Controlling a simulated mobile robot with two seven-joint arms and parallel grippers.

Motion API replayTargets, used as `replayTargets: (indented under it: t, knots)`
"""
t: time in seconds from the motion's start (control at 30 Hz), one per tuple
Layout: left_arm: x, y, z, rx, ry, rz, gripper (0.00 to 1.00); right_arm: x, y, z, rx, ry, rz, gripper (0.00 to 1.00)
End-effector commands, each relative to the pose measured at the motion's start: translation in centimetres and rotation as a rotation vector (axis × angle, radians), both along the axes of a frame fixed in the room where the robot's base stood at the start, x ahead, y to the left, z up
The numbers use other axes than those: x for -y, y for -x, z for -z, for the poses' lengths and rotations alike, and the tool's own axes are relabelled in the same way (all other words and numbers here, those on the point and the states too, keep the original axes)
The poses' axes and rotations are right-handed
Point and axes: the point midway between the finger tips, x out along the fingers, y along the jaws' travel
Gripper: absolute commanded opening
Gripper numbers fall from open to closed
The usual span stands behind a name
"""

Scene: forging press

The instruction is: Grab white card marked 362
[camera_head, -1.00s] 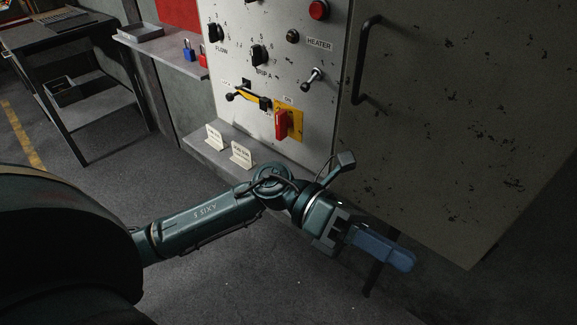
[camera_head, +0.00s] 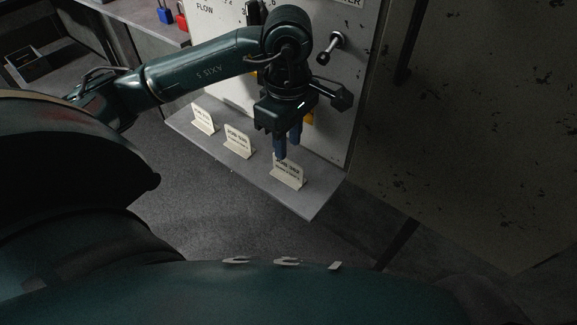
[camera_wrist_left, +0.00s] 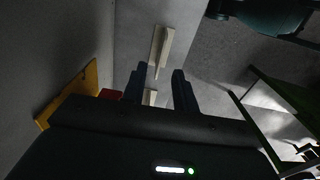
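Three white cards stand on a grey ledge (camera_head: 318,197) below the panel: a left card (camera_head: 203,118), a middle card (camera_head: 238,141) and a right card (camera_head: 288,173). The right card's small print seems to end in 362, but it is hard to read. My left gripper (camera_head: 287,154) points down at the top edge of the right card, its blue fingers overlapping it in the picture. In the left wrist view, the fingers of the left gripper (camera_wrist_left: 160,69) are apart, with pale cards (camera_wrist_left: 162,47) seen between and beyond them. Contact cannot be told. My right gripper is not in view.
The control panel (camera_head: 345,100) rises right behind the ledge, with a metal lever (camera_head: 331,48) sticking out near my wrist. A blue padlock (camera_head: 165,14) and a red padlock (camera_head: 182,20) hang at the upper left. The floor before the ledge is clear.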

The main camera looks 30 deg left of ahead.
Motion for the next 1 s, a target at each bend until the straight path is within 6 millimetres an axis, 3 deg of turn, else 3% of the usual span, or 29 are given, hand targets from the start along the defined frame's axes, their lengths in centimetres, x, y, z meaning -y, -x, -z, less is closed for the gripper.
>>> replayTargets:
  t: [0.4, 0.7, 1.0]
  knots:
    - [0.0, 0.1, 5.5, -0.004, 0.003, -0.001, 0.29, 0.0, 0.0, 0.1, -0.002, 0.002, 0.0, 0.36]
    - [0.1, 0.0, 6.0, 0.0, 0.004, 0.0, 0.29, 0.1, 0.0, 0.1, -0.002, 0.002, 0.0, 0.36]
    - [0.1, 0.0, 6.0, -0.001, 0.004, 0.0, 0.05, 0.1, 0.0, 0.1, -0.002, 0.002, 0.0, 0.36]
